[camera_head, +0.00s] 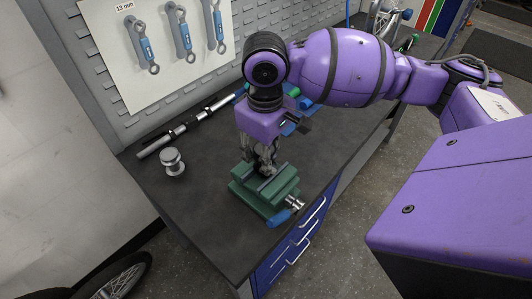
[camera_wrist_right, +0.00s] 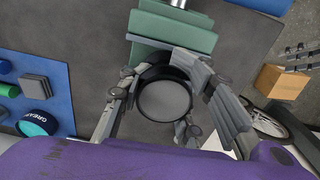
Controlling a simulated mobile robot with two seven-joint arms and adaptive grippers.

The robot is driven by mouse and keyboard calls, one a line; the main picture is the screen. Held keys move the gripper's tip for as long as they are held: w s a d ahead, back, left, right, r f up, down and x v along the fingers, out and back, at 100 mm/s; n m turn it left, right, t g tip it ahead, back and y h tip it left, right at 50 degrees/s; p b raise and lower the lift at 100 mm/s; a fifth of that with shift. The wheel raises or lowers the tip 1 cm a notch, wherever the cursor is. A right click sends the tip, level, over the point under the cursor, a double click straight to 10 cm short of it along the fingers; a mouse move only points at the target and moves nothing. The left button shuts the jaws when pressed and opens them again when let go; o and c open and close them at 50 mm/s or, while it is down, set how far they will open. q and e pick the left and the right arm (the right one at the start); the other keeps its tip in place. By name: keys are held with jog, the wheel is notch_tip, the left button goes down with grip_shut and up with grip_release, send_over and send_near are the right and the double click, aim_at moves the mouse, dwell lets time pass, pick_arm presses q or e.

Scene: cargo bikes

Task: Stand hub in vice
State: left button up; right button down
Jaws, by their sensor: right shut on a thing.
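My right gripper (camera_head: 264,168) points down over the green vice (camera_head: 262,197) on the bench. In the right wrist view its fingers (camera_wrist_right: 165,100) are closed around a round dark-rimmed piece with a grey end face, which looks like the hub (camera_wrist_right: 165,101), seen end-on. The vice's green body (camera_wrist_right: 180,28) lies just beyond it there. The fingers hide most of the hub in the head view, so I cannot tell whether its lower end is between the vice jaws. My left gripper is not in view.
A silver flanged spool-like part (camera_head: 172,161) stands upright on the bench, left of the vice. A long dark-and-silver tool (camera_head: 185,132) lies behind it. A pegboard with a wrench panel (camera_head: 160,40) rises at the back. The bench front is clear left of the vice.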

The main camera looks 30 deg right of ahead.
jog(key=shift+f, duration=0.3)
dwell(0.4)
jog(key=c, duration=1.1)
grip_release()
